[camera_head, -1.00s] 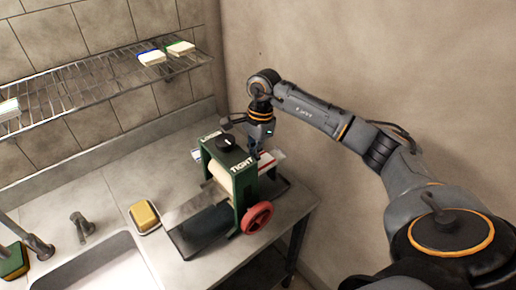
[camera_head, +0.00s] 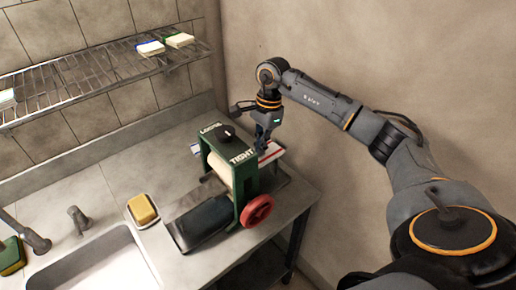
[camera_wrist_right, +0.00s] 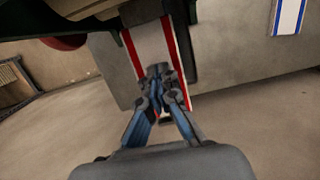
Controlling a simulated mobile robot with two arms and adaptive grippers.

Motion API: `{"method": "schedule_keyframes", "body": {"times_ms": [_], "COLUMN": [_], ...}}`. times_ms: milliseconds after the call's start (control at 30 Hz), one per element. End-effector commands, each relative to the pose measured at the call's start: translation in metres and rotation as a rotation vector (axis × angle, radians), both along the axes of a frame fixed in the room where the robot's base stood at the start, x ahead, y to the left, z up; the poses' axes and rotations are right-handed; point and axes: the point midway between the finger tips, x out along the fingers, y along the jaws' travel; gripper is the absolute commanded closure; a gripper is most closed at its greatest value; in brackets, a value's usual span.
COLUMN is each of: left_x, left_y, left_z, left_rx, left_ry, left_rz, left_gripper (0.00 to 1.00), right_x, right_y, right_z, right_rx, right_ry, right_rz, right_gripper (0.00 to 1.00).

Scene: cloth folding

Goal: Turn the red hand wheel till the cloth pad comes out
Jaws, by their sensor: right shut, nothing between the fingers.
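The red hand wheel (camera_head: 257,210) is on the near right side of a green roller press (camera_head: 246,186) marked LOOSE and TIGHT. A white cloth pad with red edges (camera_head: 274,157) shows behind the rollers in the head view. In the right wrist view the pad (camera_wrist_right: 151,45) runs up under the press; its far end is hidden. My right gripper (camera_head: 264,147) is over the pad behind the press, away from the wheel. In the wrist view its fingers (camera_wrist_right: 157,77) are shut with nothing between them. My left gripper is not in view.
A dark tray (camera_head: 205,220) lies in front of the rollers. A yellow sponge (camera_head: 143,209) sits on a dish beside the sink (camera_head: 95,262). Folded cloths lie on the wire rack (camera_head: 100,80). A blue-striped piece (camera_wrist_right: 290,14) shows at the wrist view's upper right.

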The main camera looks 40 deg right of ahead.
Motion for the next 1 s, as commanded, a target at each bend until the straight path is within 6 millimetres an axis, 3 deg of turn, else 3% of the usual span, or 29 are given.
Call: {"method": "schedule_keyframes", "body": {"times_ms": [333,700,1000], "left_x": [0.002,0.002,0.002], "left_y": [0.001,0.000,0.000], "left_z": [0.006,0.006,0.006], "left_rx": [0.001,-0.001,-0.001], "left_ry": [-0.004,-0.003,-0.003], "left_rz": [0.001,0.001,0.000], "left_gripper": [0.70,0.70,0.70], "right_x": [-0.001,0.001,0.000], "right_y": [-0.003,-0.014,-0.020], "right_z": [0.020,0.092,0.121], "right_rx": [-0.004,-0.006,-0.009], "right_ry": [0.006,0.005,0.012], "right_rz": [-0.003,-0.004,-0.003], "right_gripper": [1.00,1.00,1.00]}}
